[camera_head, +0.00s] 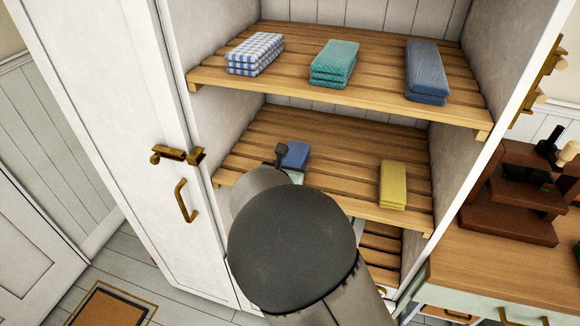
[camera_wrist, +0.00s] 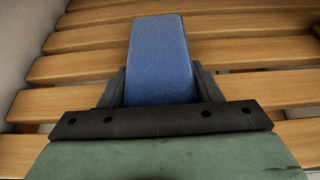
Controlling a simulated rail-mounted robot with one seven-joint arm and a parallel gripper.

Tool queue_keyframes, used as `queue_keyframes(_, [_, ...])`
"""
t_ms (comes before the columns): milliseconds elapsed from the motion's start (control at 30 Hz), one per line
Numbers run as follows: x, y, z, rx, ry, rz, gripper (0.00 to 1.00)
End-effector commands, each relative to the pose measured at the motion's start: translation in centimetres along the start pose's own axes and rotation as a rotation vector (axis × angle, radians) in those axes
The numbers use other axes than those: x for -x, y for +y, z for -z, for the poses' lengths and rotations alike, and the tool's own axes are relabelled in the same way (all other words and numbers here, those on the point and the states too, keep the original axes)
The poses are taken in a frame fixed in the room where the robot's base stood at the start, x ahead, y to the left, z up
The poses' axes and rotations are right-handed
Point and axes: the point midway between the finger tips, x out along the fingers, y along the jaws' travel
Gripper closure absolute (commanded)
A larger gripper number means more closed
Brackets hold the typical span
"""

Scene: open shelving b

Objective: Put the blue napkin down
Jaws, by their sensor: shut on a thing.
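The blue napkin (camera_wrist: 160,55) is folded and sits between the two fingers of my gripper (camera_wrist: 160,88), with its far end sticking out in the wrist view. It also shows in the head view as a small blue patch (camera_head: 296,154) over the left part of the lower slatted shelf (camera_head: 340,154). My gripper is shut on it. My arm hides most of the gripper in the head view. I cannot tell whether the napkin touches the slats.
A yellow napkin (camera_head: 393,184) lies to the right on the lower shelf, with bare slats between. The upper shelf (camera_head: 300,88) holds checked (camera_head: 255,54), teal (camera_head: 334,63) and another blue (camera_head: 427,72) folded cloth. Side walls and the open white door (camera_head: 145,110) bound the space.

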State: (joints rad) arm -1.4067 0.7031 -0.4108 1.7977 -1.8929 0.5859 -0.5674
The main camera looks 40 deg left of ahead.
Motion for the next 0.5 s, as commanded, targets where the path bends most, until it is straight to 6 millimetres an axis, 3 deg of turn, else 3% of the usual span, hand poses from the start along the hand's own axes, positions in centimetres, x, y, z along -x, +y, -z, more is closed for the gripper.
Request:
queue_keyframes(33, [-0.13, -0.02, 0.27, -0.001, 0.0, 0.0, 0.71])
queue_keyframes(67, [-0.06, -0.02, 0.14, 0.0, 0.0, 0.0, 0.34])
queue_keyframes(100, [-0.05, -0.02, 0.11, 0.0, 0.0, 0.0, 0.23])
queue_keyframes(500, [0.27, 0.01, -0.52, 0.0, 0.0, 0.0, 0.2])
